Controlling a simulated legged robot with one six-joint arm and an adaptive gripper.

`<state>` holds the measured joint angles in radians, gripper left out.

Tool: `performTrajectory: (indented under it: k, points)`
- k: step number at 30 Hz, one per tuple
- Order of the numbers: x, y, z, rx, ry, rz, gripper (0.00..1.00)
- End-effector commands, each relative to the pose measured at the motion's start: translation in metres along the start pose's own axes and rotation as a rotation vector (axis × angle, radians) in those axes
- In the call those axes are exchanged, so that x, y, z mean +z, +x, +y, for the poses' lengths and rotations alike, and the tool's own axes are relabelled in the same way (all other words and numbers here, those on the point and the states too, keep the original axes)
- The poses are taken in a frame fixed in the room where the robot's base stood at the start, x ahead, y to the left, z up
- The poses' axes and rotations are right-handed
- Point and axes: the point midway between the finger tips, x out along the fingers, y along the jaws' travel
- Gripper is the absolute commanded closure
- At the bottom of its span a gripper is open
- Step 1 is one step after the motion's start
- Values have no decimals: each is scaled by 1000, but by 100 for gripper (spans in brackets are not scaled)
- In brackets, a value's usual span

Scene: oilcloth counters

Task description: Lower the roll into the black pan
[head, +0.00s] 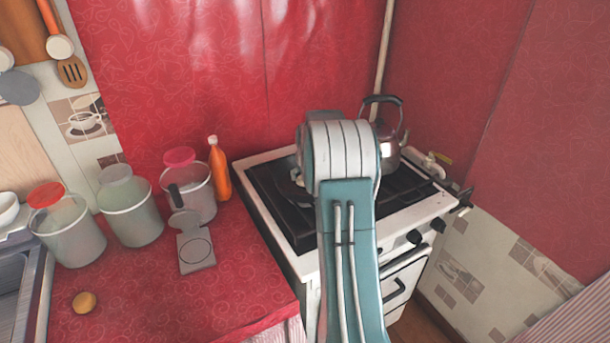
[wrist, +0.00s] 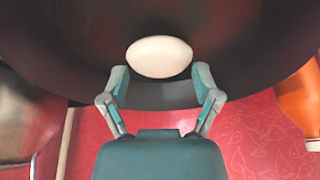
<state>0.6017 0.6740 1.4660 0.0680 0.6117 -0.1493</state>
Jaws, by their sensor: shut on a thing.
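In the wrist view my gripper (wrist: 161,72) has its two fingers on either side of a smooth, pale oval roll (wrist: 160,56), and is shut on it. The black pan (wrist: 65,40) fills the upper part of that view behind the roll, its curved rim crossing below. The roll lies within the pan's outline there. I cannot tell whether it touches the pan. In the head view my arm covers the middle of the stove, and the gripper and roll are hidden behind it.
A metal kettle (head: 386,140) stands on the white stove (head: 279,222), right of my arm. On the red counter (head: 150,290) are an orange bottle (head: 220,172), several lidded containers, a grey scale-like item (head: 196,250) and a small tan round item (head: 84,302). The counter's front is mostly clear.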

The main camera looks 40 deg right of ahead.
Motion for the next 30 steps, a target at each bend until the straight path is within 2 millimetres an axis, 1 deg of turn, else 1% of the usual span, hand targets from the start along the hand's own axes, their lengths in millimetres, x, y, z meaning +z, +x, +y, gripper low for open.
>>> performTrajectory:
  k: [18, 24, 25, 26, 30]
  points:
    - [3, 8, 0, 0, 0, 0, 70]
    - [3, 7, 0, 0, 0, 0, 70]
    - [3, 7, 0, 0, 0, 0, 11]
    - [3, 7, 0, 0, 0, 0, 0]
    - [3, 7, 0, 0, 0, 0, 0]
